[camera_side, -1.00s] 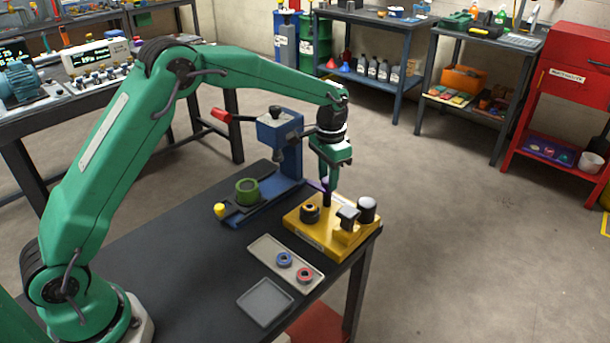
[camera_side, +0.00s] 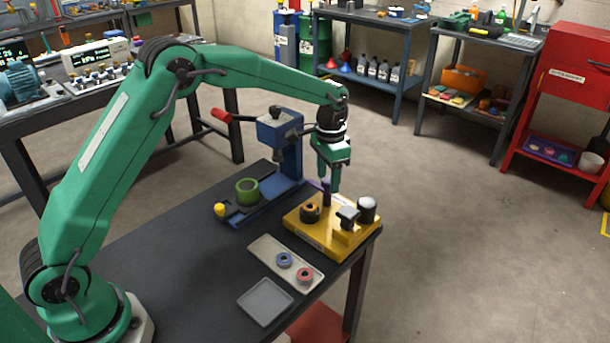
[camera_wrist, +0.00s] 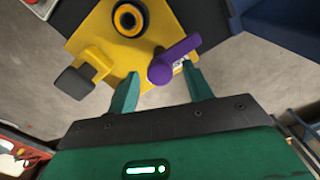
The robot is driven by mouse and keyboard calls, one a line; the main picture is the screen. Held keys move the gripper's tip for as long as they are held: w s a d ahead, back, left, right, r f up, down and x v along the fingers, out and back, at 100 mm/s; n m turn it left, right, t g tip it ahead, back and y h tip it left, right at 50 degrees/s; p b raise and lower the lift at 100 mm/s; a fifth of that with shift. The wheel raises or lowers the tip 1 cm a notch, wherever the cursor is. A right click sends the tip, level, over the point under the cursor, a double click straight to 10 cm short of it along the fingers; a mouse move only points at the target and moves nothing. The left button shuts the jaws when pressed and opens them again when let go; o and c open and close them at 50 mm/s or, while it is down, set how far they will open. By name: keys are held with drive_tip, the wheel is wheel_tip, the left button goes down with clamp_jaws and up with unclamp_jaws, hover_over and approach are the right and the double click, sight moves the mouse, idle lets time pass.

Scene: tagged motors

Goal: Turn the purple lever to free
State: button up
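The purple lever (camera_wrist: 176,58) is on the yellow fixture (camera_wrist: 95,35) in the wrist view, slanting from a rounded end at lower left to upper right. A small white marking, too small to read, lies beside it. In the side view only a bit of the purple lever (camera_side: 325,183) shows, behind my gripper. My gripper (camera_wrist: 161,80) is open, its two green fingers apart. The lever's rounded end appears between the fingertips, nearer the right one; I cannot tell whether they touch. In the side view my gripper (camera_side: 333,188) points down over the back of the yellow fixture (camera_side: 310,232).
The fixture carries an orange-and-black ring (camera_side: 310,212), a block on a yellow post (camera_side: 347,215) and a dark cylinder (camera_side: 367,208). A blue press (camera_side: 285,145) stands left of my gripper. A tray (camera_side: 262,250) with blue and red rings lies in front.

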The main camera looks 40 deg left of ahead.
sight(325, 181)
drive_tip(key=shift+r, duration=3.9)
drive_tip(key=s+a+r+n+t, duration=0.1)
drive_tip(key=s+a+r, duration=0.1)
drive_tip(key=s+r, duration=0.5)
drive_tip(key=s+a+r+n+t, duration=0.15)
drive_tip(key=s+r, duration=0.25)
drive_tip(key=s, duration=0.5)
drive_tip(key=s+a+f+n+t, duration=0.1)
drive_tip(key=s, duration=0.7)
drive_tip(key=s+a+f+n+t, duration=0.1)
drive_tip(key=s+a+f+t, duration=0.1)
drive_tip(key=s, duration=0.7)
drive_tip(key=shift+f, duration=0.2)
